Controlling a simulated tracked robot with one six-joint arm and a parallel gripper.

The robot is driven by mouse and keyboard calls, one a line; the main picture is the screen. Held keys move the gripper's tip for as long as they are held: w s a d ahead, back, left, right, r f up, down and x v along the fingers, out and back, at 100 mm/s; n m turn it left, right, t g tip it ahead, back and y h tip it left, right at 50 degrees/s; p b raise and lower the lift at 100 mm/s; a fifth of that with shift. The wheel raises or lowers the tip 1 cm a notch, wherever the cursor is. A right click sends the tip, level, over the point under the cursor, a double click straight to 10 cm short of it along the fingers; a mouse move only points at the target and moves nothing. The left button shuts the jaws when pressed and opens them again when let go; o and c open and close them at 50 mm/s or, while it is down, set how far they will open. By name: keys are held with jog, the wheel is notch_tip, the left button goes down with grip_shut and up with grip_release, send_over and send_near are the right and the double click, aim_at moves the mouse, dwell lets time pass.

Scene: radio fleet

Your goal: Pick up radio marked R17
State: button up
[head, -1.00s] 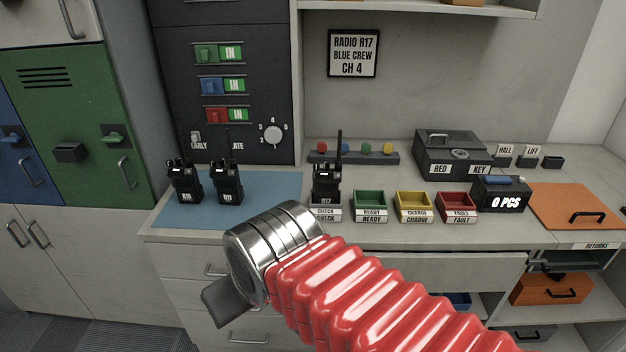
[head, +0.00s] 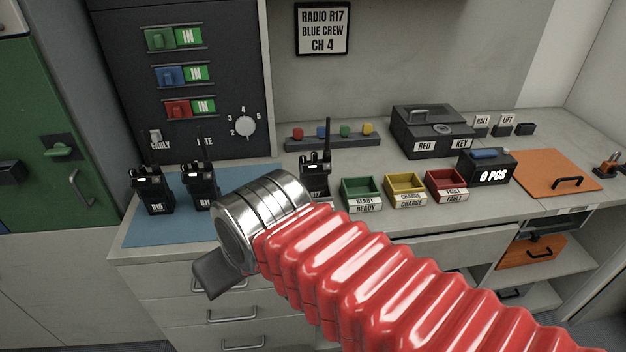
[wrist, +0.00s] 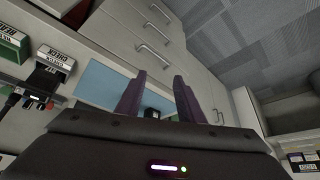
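The black radio R17 (head: 314,175) stands upright in the holder at the left end of the row of small trays, its lower part partly covered by my arm in the head view. In the wrist view a dark radio (wrist: 30,98), likely the same one, lies left of my fingers beside the CHECK label. My gripper (wrist: 160,88) is open, with two purple fingers apart and nothing held between them. In the head view only a dark part of it shows, in front of the counter's drawers. Radios R15 (head: 152,192) and R11 (head: 200,187) stand on the blue mat (head: 140,232).
Green (head: 362,193), yellow (head: 405,188) and red (head: 446,184) trays stand right of R17. A black key box (head: 432,130), an 0 PCS box (head: 487,168) and an orange panel (head: 556,174) are farther right. A wall sign (head: 323,29) reads RADIO R17, BLUE CREW, CH 4.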

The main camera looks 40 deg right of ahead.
jog(key=shift+o, duration=0.8)
jog(key=shift+w+d+r, duration=0.1)
jog(key=shift+r, duration=0.05)
jog(key=o, duration=1)
jog(key=w+d+r, duration=0.2)
jog(key=d, duration=0.2)
jog(key=w+d+r+m, duration=0.1)
jog(key=w+d+r, duration=0.2)
jog(key=d, duration=0.1)
jog(key=w+d+r+m+h, duration=0.1)
jog(key=w+d+r, duration=0.1)
jog(key=d, duration=0.3)
jog(key=shift+w+r+g, duration=0.25)
jog(key=shift+w+g, duration=0.15)
jog(key=shift+w, duration=0.2)
jog(key=shift+o, duration=0.6)
jog(key=w+d+r+m, duration=0.1)
jog(key=w+d+r, duration=0.1)
jog(key=d, duration=0.7)
jog(key=shift+w+d+r+m, duration=0.25)
jog(key=shift+m, duration=0.05)
send_near(315, 155)
notch_tip(315, 155, up, 2)
jog(key=shift+s+a+r+m+g+h, duration=0.15)
jog(key=shift+a+m+g+h, duration=0.15)
jog(key=shift+a+m+h, duration=0.1)
jog(key=x, duration=0.8)
jog(key=shift+f, duration=0.3)
